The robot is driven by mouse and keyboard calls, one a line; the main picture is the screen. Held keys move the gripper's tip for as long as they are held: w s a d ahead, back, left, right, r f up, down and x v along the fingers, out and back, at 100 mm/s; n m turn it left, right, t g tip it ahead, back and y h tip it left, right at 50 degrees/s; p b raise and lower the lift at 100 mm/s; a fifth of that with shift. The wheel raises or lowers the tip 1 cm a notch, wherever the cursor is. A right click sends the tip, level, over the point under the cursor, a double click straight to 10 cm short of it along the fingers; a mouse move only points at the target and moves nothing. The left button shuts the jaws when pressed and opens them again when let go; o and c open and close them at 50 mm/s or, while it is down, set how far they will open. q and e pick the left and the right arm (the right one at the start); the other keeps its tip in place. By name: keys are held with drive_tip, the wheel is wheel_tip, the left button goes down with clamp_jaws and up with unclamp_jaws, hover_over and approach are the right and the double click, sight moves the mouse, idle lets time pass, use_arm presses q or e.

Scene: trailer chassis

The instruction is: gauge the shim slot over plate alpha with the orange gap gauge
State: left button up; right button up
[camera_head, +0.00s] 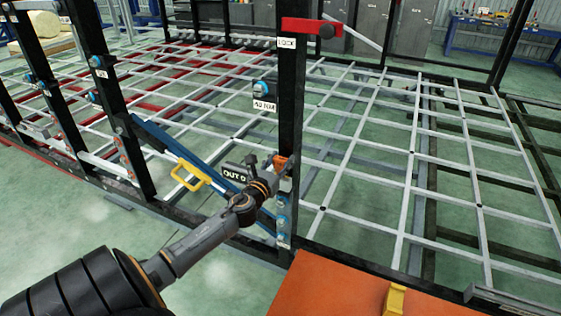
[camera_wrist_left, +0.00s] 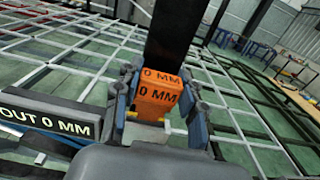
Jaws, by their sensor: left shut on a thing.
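My left gripper (camera_head: 275,168) is shut on the orange gap gauge (camera_head: 281,160), at the black upright post (camera_head: 291,80). In the left wrist view the gauge (camera_wrist_left: 158,98) sits between the two fingers (camera_wrist_left: 157,108) and reads "0 MM" on two faces. Its far end is close to the post; I cannot tell whether it touches. A black sign (camera_wrist_left: 45,122) reads "OUT 0 MM" beside the gripper. Plate alpha and the shim slot cannot be told apart from the other parts; the gripper and gauge cover that stretch of post. My right gripper is not in view.
A red lever (camera_head: 311,27) with a "LOCK" label is high on the post. A "40 NM" sign (camera_head: 264,106) hangs lower. A blue bar (camera_head: 180,152) with a yellow handle (camera_head: 188,177) slants at left. An orange surface (camera_head: 325,290) carrying a yellow block (camera_head: 396,300) lies in front.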

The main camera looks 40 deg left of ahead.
sight(285, 141)
use_arm(q)
drive_tip(key=shift+r+p, duration=2.3)
drive_tip(key=shift+r, duration=0.25)
